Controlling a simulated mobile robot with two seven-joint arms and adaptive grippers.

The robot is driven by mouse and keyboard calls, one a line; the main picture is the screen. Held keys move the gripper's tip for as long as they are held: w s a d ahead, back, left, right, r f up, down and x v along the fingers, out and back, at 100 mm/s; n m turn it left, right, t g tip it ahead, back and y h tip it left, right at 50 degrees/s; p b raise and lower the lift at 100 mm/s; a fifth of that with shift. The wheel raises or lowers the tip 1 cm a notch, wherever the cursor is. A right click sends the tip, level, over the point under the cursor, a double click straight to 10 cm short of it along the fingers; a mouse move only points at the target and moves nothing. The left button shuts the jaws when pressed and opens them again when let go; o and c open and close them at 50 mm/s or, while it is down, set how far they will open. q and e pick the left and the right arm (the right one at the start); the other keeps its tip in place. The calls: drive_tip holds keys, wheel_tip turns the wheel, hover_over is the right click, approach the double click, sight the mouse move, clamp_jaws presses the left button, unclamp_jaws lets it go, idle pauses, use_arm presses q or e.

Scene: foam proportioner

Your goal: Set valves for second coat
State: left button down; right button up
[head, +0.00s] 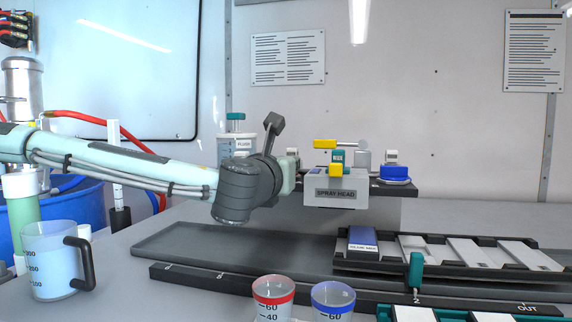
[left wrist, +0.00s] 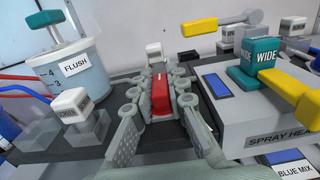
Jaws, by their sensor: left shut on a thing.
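My left gripper (left wrist: 160,82) is shut on a red handle (left wrist: 160,95), which stands between its fingers in the left wrist view. A white block (left wrist: 153,52) is just behind it. In the head view my grey wrist hides the handle and the fingers. The grey SPRAY HEAD box (head: 336,191) is right of the gripper; it also shows in the left wrist view (left wrist: 262,128). On it sits a teal WIDE knob (left wrist: 266,54) with a yellow lever beneath. A yellow-handled valve (head: 338,144) is behind it. The FLUSH pot (left wrist: 70,75) with a teal T-handle is at left. My right gripper is out of view.
A jug (head: 50,265) stands at the left. Red-rimmed (head: 273,291) and blue-rimmed cups (head: 333,295) stand at the front. A black rack (head: 365,264) with white slots and a blue card is at the right. The grey tray (head: 230,248) is bare in its middle.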

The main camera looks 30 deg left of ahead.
use_arm(q)
drive_tip(key=shift+h, duration=0.3)
drive_tip(key=shift+a+r+m+t+h, duration=0.1)
drive_tip(key=shift+m+t+h, duration=0.2)
drive_tip(key=shift+m+h, duration=0.6)
drive_tip(key=shift+m+h+p, duration=0.4)
drive_tip(key=shift+m+h, duration=0.2)
drive_tip(key=shift+h, duration=0.6)
drive_tip(key=shift+m+h, duration=0.6)
drive_tip(key=shift+h, duration=0.3)
drive_tip(key=shift+m+h+p, duration=0.35)
drive_tip(key=shift+m+h, duration=0.15)
drive_tip(key=shift+h, duration=0.3)
drive_tip(key=shift+m+h, duration=0.3)
drive_tip(key=shift+h, duration=0.1)
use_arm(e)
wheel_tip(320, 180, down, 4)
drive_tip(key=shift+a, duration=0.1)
